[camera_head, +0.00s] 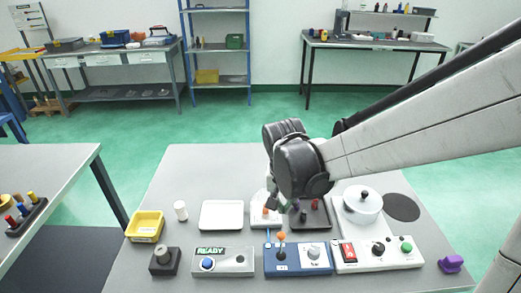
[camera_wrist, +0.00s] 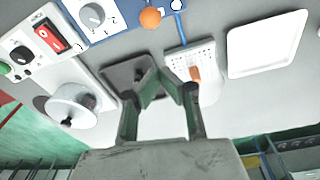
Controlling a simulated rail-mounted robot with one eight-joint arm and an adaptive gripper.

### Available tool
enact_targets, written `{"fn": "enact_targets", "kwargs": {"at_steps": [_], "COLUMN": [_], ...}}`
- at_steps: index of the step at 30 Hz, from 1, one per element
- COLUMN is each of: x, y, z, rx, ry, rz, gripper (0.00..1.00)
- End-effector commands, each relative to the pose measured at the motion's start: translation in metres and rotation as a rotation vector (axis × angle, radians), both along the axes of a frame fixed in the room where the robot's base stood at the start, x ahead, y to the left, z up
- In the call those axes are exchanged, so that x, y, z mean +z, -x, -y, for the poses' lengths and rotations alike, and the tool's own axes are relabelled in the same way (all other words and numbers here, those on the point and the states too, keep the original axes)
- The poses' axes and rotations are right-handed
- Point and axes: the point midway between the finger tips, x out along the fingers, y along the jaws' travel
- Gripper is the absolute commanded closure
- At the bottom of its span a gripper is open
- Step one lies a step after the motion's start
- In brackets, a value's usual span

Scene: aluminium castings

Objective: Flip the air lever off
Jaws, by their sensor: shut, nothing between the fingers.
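The air lever (camera_head: 281,237) is a short stick with an orange ball end. It rises from the left part of a blue box (camera_head: 320,266), which also carries a white dial. The orange ball (camera_wrist: 150,18) shows at the top of the wrist view, beside part of the blue box (camera_wrist: 90,18). The lever's stem is hard to make out there. My gripper (camera_head: 278,204) is shut and empty, behind and above the lever and apart from it. In the wrist view its fingers (camera_wrist: 169,88) point toward the fixtures, with the ball beyond them.
A thin blue hose (camera_head: 268,236) runs from the box to a white fixture (camera_head: 258,222) with an orange part. A READY panel (camera_head: 235,262) stands left; a white panel with a red switch (camera_head: 348,252) stands right. A white pot (camera_head: 362,205) sits behind it.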

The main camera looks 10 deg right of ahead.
Motion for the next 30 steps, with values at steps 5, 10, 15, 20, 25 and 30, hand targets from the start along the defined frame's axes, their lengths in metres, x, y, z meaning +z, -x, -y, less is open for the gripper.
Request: {"fn": "enact_targets", "kwargs": {"at_steps": [5, 10, 15, 20, 25, 30], "x": [-0.027, -0.046, -0.042, -0.039, -0.038, -0.038], "y": [-0.003, -0.005, 0.013, 0.026, 0.032, 0.032], "z": [0.002, 0.003, -0.002, -0.007, -0.008, -0.008], "rx": [0.0, 0.0, 0.002, 0.001, 0.001, 0.0], "ry": [0.0, 0.0, 0.0, 0.0, 0.0, 0.0], "rz": [0.0, 0.0, 0.0, 0.0, 0.0, 0.0], "gripper": [1.0, 1.0, 1.0, 1.0, 1.0, 1.0]}}
